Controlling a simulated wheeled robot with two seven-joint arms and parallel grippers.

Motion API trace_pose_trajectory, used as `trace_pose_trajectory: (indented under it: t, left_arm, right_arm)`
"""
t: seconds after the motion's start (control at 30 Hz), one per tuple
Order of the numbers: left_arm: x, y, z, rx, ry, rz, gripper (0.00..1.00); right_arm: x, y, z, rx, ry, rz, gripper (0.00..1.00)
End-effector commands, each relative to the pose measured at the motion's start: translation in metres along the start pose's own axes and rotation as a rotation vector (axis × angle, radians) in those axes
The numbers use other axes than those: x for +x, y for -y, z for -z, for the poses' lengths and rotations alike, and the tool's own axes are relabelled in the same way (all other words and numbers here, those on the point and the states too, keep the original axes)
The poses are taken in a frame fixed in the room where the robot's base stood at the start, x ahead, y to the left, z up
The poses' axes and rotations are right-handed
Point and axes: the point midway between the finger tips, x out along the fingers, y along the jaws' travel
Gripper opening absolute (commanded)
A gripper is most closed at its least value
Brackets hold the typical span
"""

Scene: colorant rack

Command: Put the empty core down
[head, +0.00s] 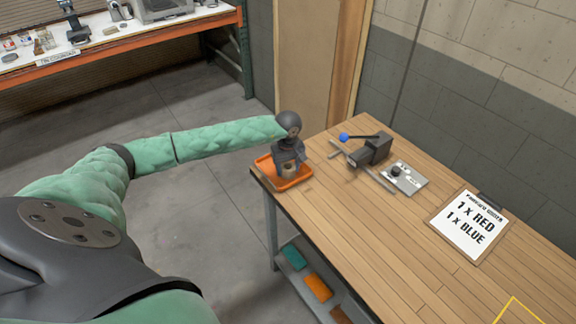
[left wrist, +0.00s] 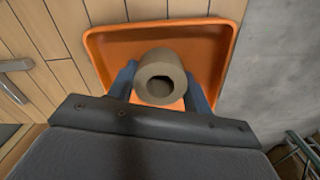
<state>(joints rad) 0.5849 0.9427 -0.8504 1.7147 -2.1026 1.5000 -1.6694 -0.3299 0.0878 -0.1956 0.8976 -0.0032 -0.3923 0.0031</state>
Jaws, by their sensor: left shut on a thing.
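The empty core (left wrist: 159,78), a brown hollow tube, shows in the left wrist view with its open end toward the camera. My left gripper (left wrist: 160,90) is shut on it, with a blue-grey finger on each side. In the head view my left gripper (head: 289,168) is over the orange tray (head: 303,178) at the table's near left corner, and part of the core (head: 289,171) shows below it. The tray (left wrist: 105,45) lies behind the core in the left wrist view. I cannot tell whether the core touches the tray floor. My right gripper is not in view.
A dark clamp device (head: 371,150) with a blue-knobbed lever stands right of the tray. A metal plate with a black knob (head: 404,178) and a clipboard (head: 468,226) lie farther right. The wooden tabletop (head: 370,235) in front is clear.

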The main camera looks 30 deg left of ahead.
Motion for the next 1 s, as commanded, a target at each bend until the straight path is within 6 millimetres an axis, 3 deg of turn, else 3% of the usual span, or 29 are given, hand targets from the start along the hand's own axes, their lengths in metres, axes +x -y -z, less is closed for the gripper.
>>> trace_pose_trajectory:
  t: [0.43,0.47,0.57,1.0]
  left_arm:
    - [0.0024,-0.0001,0.0000,0.000,0.000,0.000,0.28]
    - [0.0018,-0.0001,0.0000,0.000,0.000,0.000,0.54]
    - [0.0017,-0.0001,0.0000,0.000,0.000,0.000,0.72]
    - [-0.0014,-0.0003,0.0001,0.000,0.000,-0.001,0.72]
  right_arm:
    - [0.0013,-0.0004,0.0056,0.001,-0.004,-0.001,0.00]
    - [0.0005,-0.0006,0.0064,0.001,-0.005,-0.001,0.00]
    - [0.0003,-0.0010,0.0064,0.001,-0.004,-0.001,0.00]
    - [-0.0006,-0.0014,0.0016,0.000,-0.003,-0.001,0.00]
